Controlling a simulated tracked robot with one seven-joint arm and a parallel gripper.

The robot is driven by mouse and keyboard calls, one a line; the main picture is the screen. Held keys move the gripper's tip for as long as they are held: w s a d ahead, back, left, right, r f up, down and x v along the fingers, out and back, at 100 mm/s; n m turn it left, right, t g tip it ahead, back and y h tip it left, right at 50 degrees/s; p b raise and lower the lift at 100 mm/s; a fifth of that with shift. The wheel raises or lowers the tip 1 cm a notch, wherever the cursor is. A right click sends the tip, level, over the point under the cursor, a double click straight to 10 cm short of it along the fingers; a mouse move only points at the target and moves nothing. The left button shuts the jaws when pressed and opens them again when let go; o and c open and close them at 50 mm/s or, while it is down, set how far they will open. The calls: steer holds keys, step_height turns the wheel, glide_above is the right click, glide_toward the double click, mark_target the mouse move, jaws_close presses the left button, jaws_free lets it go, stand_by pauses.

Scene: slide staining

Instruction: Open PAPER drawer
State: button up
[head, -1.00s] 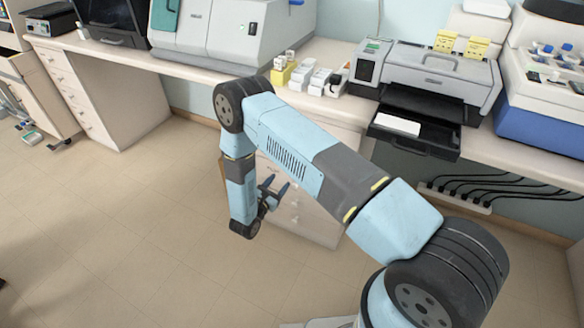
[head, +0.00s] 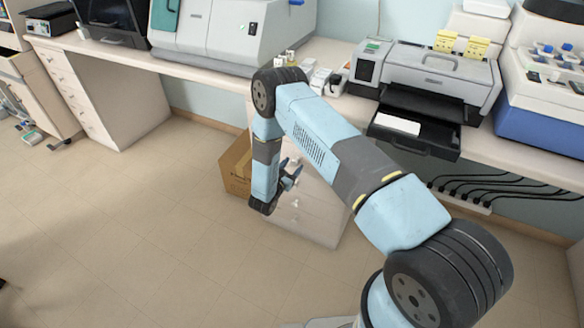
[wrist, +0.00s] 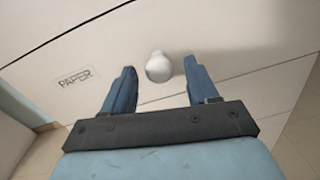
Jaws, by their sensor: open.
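The PAPER drawer front (wrist: 95,50) fills much of the wrist view, white, with a printed "PAPER" label at left. Its round white knob (wrist: 159,67) shows between and just beyond the two blue fingers of my gripper (wrist: 158,82). The fingers are apart, one on each side of the knob, and I see no grip on it. In the head view my gripper (head: 291,170) is low beside the white drawer cabinet (head: 320,205) under the bench. My arm hides part of that cabinet. The drawer looks shut.
A cardboard box (head: 236,167) stands on the floor left of the cabinet. The bench above holds a printer (head: 440,75) with its black tray (head: 415,135) sticking out over the front edge. The floor (head: 150,240) in front is clear.

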jaws_close()
stand_by(0.4)
steer(key=shift+s, duration=0.1)
